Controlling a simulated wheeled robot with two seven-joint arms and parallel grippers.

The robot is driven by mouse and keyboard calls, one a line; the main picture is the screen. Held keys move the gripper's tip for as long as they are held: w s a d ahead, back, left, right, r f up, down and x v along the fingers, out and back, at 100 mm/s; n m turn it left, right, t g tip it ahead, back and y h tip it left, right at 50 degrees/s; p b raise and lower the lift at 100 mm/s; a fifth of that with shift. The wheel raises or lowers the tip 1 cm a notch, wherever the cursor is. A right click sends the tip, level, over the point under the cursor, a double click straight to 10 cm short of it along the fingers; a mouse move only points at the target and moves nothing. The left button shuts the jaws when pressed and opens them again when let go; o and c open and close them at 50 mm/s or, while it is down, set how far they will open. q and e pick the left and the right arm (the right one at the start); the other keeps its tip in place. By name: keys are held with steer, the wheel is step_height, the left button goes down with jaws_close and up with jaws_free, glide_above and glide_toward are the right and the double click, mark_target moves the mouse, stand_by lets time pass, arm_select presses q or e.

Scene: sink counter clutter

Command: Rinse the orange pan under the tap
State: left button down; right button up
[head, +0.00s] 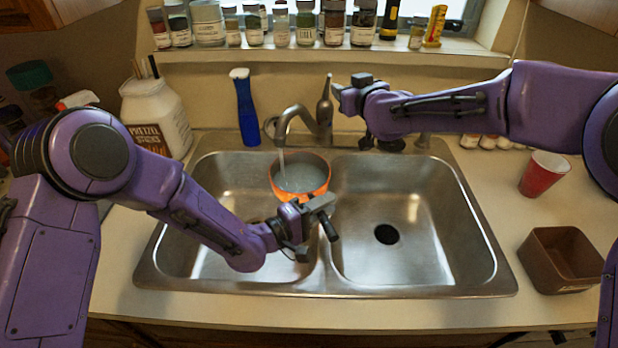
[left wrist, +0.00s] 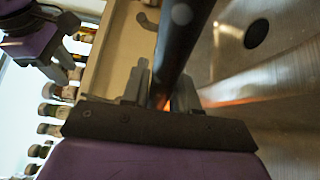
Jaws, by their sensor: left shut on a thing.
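The orange pan (head: 317,190) is held over the sink divider, leaning into the left basin side, with greyish water inside. The tap (head: 300,118) is above it, and a thin stream of water (head: 281,163) falls into the pan's left part. My left gripper (head: 322,208) is shut on the pan's dark handle (head: 331,230). The handle also shows between the fingers in the left wrist view (left wrist: 178,45). My right gripper (head: 348,98) is just right of the tap, behind the sink; its finger opening is unclear. It also shows in the left wrist view (left wrist: 62,50).
The right basin (head: 440,250) is empty. A red cup (head: 542,175) and brown box (head: 560,258) stand on the right counter. Several jars line the sill.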

mark_target(329, 82)
arm_select(q)
steer(key=shift+d+r, duration=0.1)
steer(key=s+d, duration=0.7)
steer(key=shift+s+d, duration=0.2)
steer(key=shift+s, duration=0.1)
arm_select(e)
steer(key=shift+f, duration=0.15)
step_height(329, 82, down, 6)
steer(key=w+a+r, duration=0.1)
steer(key=w, duration=0.3)
steer(key=w+a+t, duration=0.1)
steer(key=w, duration=0.2)
steer(key=w+a+r+t+y, duration=0.1)
steer(key=w+a, duration=0.1)
steer(key=w, duration=0.2)
steer(key=shift+w+r, duration=0.3)
steer(key=shift+w, duration=0.05)
jaws_close()
